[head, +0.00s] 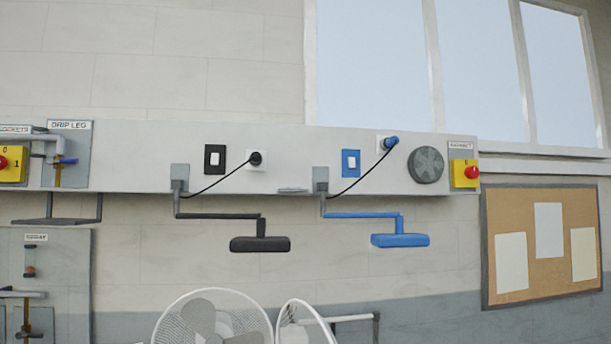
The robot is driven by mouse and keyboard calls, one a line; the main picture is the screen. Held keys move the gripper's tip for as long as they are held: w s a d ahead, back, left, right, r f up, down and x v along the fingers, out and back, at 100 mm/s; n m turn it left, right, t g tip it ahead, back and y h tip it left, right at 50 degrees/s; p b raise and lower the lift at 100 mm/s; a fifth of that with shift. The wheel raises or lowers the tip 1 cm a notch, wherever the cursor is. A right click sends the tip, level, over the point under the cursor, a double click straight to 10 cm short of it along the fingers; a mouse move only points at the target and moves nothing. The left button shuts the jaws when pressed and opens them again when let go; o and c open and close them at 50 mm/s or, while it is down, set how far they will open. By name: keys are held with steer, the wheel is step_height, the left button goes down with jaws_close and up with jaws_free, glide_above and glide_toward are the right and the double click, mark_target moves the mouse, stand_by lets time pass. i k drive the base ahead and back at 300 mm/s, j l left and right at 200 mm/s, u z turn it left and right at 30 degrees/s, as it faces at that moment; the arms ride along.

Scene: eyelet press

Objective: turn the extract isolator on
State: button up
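The extract isolator (458,174) is a yellow box with a red rotary knob (472,172) on the right end of the grey wall panel. A small label (461,145) above it seems to read EXTRACT. The knob's setting is too small to tell. A round dark grey fan or vent (426,165) sits just left of the isolator. My gripper is not in view.
A second yellow isolator (14,172) with a red knob is at the far left under a SOCKETS label. Black (260,244) and blue (400,240) lamps on arms stick out below the panel. White fans (212,318) stand at the bottom. A corkboard (540,278) hangs lower right.

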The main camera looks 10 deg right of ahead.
mark_target(472, 172)
steer(key=z, duration=1.25)
